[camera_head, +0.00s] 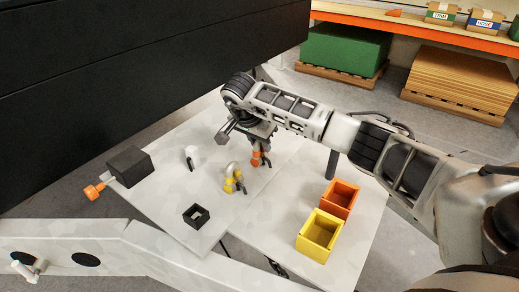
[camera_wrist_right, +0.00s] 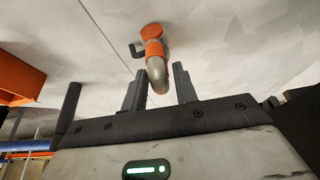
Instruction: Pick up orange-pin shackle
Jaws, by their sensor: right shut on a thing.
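The orange-pin shackle (camera_head: 256,158) has a grey curved body and orange ends, and shows at the far part of the pale work surface. My right gripper (camera_head: 262,142) is above it, shut on its grey part. In the right wrist view the shackle (camera_wrist_right: 155,60) shows between the two fingertips of my right gripper (camera_wrist_right: 160,82), with its orange part beyond them. Whether it touches the surface is hard to tell. My left gripper is not in view.
A yellow-pin shackle (camera_head: 232,182) lies just left of my right gripper. A white fitting (camera_head: 191,157), a black block (camera_head: 129,166) and a small black open box (camera_head: 196,215) are farther left. An orange bin (camera_head: 341,198) and a yellow bin (camera_head: 319,236) stand right.

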